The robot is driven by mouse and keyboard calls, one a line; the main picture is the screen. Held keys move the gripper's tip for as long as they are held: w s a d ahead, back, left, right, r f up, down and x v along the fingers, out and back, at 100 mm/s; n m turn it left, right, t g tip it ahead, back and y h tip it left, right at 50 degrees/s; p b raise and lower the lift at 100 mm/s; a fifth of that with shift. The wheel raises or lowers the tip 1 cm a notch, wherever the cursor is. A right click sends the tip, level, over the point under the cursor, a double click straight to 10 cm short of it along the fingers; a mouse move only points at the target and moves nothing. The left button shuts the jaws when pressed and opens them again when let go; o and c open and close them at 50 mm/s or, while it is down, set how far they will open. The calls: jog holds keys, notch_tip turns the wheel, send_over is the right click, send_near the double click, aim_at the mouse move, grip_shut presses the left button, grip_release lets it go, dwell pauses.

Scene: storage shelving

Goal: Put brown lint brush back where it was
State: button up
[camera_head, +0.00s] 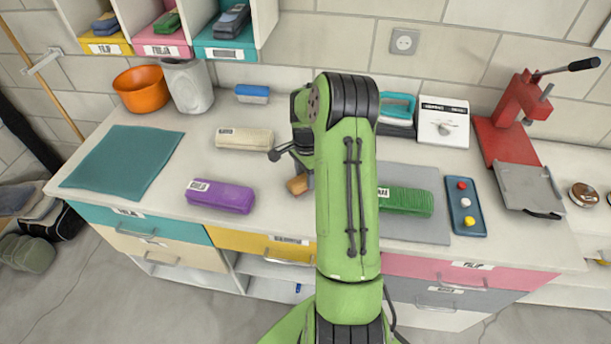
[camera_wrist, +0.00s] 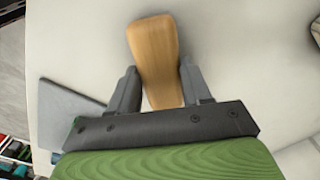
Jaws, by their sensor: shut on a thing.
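The brown lint brush shows in the wrist view (camera_wrist: 155,58) as a smooth tan wooden piece between the two grey fingers. My gripper (camera_wrist: 160,85) is shut on it, one finger on each side. In the head view a small part of the brown brush (camera_head: 298,185) shows beside my green arm, over the white counter (camera_head: 272,190). My arm hides most of the gripper there. I cannot tell whether the brush touches the counter.
A purple case (camera_head: 220,196) and a cream case (camera_head: 244,139) lie to the left. A green case (camera_head: 405,201) lies on a grey mat (camera_head: 418,237) to the right, near a blue tray (camera_head: 466,222). A teal mat (camera_head: 122,165) lies far left. Wall cubbies (camera_head: 228,52) hang above.

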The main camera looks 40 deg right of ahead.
jog(key=shift+f, duration=0.1)
jog(key=shift+f, duration=0.15)
jog(key=o, duration=1.1)
